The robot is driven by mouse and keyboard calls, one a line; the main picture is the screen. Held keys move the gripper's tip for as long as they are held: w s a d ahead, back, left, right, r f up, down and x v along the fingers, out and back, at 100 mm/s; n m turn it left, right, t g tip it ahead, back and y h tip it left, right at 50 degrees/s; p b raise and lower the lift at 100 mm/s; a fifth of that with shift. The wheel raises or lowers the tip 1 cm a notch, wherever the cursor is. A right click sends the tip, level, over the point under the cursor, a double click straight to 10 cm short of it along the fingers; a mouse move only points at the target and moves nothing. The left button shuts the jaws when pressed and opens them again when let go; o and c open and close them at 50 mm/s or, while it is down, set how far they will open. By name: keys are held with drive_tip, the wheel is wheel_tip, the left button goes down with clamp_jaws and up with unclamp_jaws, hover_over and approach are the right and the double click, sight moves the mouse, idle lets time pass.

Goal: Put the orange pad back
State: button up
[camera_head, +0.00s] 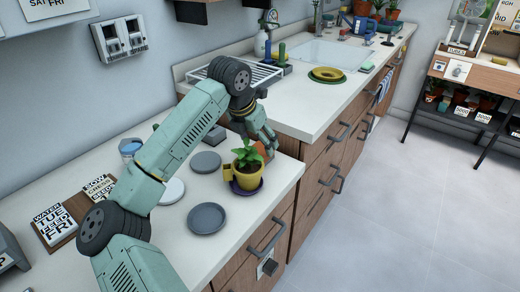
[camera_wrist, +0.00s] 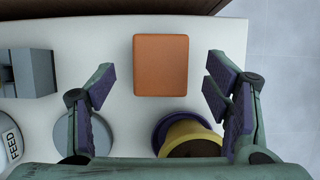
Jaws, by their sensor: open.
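The orange pad (camera_wrist: 161,65) lies flat on the pale counter in the wrist view, a rounded square. In the head view only a bit of the orange pad (camera_head: 269,148) shows beside my gripper (camera_head: 262,141), partly hidden by it. In the wrist view my gripper (camera_wrist: 160,78) is open, with one finger on each side of the pad and visible gaps between. Nothing is held. A yellow pot (camera_head: 246,180) with a green plant stands on a purple saucer (camera_head: 236,189), close in front of the pad.
Grey discs (camera_head: 206,219) (camera_head: 206,162) and a white disc (camera_head: 172,190) lie on the counter. A grey block (camera_wrist: 28,73) stands left of the pad. A dish rack (camera_head: 232,72) and sink (camera_head: 330,55) are farther back. The counter edge is near on the right.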

drive_tip(key=b+v, duration=0.1)
drive_tip(key=v, duration=0.7)
drive_tip(key=shift+d, duration=0.1)
